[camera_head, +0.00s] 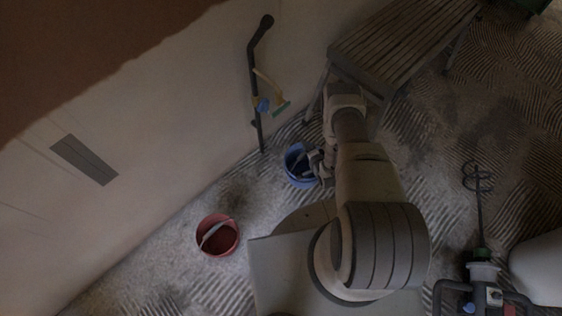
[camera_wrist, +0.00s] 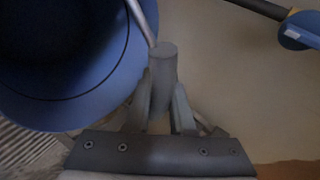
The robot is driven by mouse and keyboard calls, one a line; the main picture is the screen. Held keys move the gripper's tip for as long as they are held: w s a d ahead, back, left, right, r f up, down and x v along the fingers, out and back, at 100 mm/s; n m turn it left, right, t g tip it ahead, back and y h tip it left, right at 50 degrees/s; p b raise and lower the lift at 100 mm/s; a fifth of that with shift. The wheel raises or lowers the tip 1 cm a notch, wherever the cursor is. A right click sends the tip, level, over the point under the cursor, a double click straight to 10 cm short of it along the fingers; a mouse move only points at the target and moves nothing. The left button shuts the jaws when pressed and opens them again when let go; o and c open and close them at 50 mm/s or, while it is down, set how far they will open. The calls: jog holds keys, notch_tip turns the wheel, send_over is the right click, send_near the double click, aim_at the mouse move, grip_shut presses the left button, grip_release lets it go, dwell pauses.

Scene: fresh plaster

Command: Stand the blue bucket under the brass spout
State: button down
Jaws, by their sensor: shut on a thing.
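The blue bucket (camera_head: 293,162) is below and right of the foot of the wall pipe in the head view. In the wrist view the blue bucket (camera_wrist: 62,112) fills the upper left. My gripper (camera_head: 319,163) is at its right side. In the wrist view my gripper (camera_wrist: 160,108) is shut on the grey grip of the bucket's handle (camera_wrist: 163,68). I cannot tell whether the bucket's base touches the floor. A dark wall pipe (camera_head: 256,85) carries a blue valve (camera_head: 262,104). A small brass-coloured part (camera_wrist: 293,11) shows beside the blue piece (camera_wrist: 300,31) in the wrist view; the spout's mouth is not clear.
A red bucket (camera_head: 217,236) stands on the floor at lower left. A slatted bench (camera_head: 400,45) stands behind my arm. A mixer (camera_head: 481,275) is at lower right. The floor between the two buckets is clear.

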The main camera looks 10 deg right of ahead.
jog(key=w+a+f+b, duration=0.7)
jog(key=w+f, duration=0.1)
jog(key=f, duration=0.2)
jog(key=shift+a+f, duration=0.35)
jog(key=shift+w+f, duration=0.1)
jog(key=c, duration=0.8)
grip_release()
jog(key=shift+o, duration=0.2)
